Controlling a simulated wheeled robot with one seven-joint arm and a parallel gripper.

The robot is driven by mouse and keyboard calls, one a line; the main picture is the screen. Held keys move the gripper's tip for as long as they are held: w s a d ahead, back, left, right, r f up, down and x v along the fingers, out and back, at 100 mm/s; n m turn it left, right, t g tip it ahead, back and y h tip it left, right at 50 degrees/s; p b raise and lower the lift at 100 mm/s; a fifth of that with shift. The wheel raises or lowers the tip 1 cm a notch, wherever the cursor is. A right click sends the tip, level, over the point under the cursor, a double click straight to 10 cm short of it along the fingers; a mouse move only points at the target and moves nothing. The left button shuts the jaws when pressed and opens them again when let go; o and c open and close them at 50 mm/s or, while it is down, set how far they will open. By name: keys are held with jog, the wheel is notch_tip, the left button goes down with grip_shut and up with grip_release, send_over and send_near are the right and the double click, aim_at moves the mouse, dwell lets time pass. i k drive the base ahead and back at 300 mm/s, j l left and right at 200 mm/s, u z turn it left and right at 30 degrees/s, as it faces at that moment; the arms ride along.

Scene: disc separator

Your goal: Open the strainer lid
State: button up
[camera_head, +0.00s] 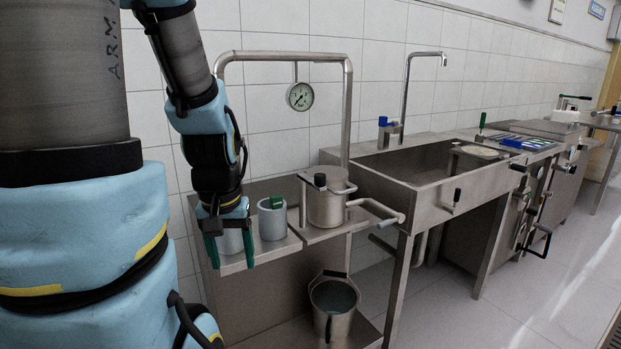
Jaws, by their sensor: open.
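A steel cylindrical vessel (326,208), which looks like the strainer, stands on the small steel shelf. A flat lid with a black knob (320,181) appears to cover its top, with a bent steel bar beside it. My gripper (231,254) hangs to the left of the vessel, pointing down, with its two green fingers spread apart. It is empty and apart from the vessel. A grey cup (229,241) shows behind and between the fingers; whether they touch it I cannot tell.
A grey cup with a green clip (272,220) stands between my gripper and the vessel. A steel pipe frame (348,110) with a gauge (300,96) rises behind. A bucket (334,304) sits below. A steel sink (430,175) is at the right.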

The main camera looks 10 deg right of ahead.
aim_at(336, 184)
jog(key=l+u, duration=0.15)
jog(key=l, duration=0.3)
jog(key=k+l+u, duration=0.2)
jog(key=l, duration=0.25)
jog(key=l+u, duration=0.15)
jog(key=l, duration=0.3)
